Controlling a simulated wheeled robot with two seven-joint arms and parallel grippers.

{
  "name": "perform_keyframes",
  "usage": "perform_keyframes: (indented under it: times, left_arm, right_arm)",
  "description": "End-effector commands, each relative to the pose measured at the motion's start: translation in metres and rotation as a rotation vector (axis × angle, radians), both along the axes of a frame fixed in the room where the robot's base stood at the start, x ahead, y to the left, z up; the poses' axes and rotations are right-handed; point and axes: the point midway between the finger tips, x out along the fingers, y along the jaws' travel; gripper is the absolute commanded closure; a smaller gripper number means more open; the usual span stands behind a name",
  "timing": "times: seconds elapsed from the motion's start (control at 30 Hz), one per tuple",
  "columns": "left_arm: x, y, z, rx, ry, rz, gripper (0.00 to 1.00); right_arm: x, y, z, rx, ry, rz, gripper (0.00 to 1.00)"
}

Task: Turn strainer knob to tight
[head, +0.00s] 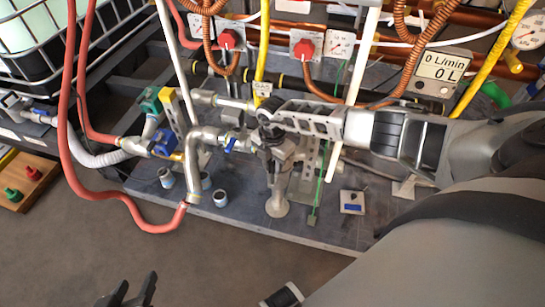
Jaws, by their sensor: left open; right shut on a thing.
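My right gripper (266,114) reaches in from the right over the pipework, its long slotted finger pointing left. It is shut at the dark top part (271,136) of a grey upright fitting, which appears to be the strainer (279,165) with its knob. The fingers largely hide the knob, so its turn position cannot be read. The fitting stands upright above a round grey foot (277,206). My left gripper (128,292) is at the bottom left edge, its two black fingers apart and empty, away from the pipes.
Blue valve handles (163,143), a green valve (150,105) and red knobs (304,48) sit around the pipes. A red hose (135,217) loops at left. A flow meter (444,66) reads 0 L/min. The dark base plate (240,225) has small cups. Floor in front is clear.

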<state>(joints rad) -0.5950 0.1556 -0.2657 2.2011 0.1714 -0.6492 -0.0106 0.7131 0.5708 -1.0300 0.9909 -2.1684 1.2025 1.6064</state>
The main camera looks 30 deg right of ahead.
Motion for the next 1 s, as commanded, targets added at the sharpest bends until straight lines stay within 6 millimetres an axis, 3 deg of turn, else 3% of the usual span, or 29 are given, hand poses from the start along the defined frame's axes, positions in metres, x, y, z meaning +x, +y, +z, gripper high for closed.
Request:
perform_keyframes:
  times: [0.5,0.53,0.6,0.87,1.0]
  left_arm:
    - [-0.0033,0.0026,-0.0008,0.004,0.004,0.007,0.56]
    - [-0.0032,0.0026,-0.0007,0.004,0.004,0.007,0.56]
    - [-0.003,0.0026,-0.0006,0.004,0.004,0.008,0.56]
    - [-0.0012,0.002,0.0007,0.004,0.0,0.006,0.56]
    - [-0.0006,0.0022,0.0056,0.005,-0.003,0.006,0.56]
  right_arm:
    - [0.0002,-0.0011,0.0003,-0.002,-0.001,-0.021,0.93]
    - [0.0002,-0.0011,0.0003,-0.002,-0.001,-0.021,0.67]
    - [0.0002,-0.001,0.0003,-0.001,0.0,-0.02,0.48]
    - [0.0002,-0.0006,0.0004,-0.001,0.0,-0.02,0.48]
    - [0.0006,-0.0003,0.0095,0.001,-0.002,-0.019,0.48]
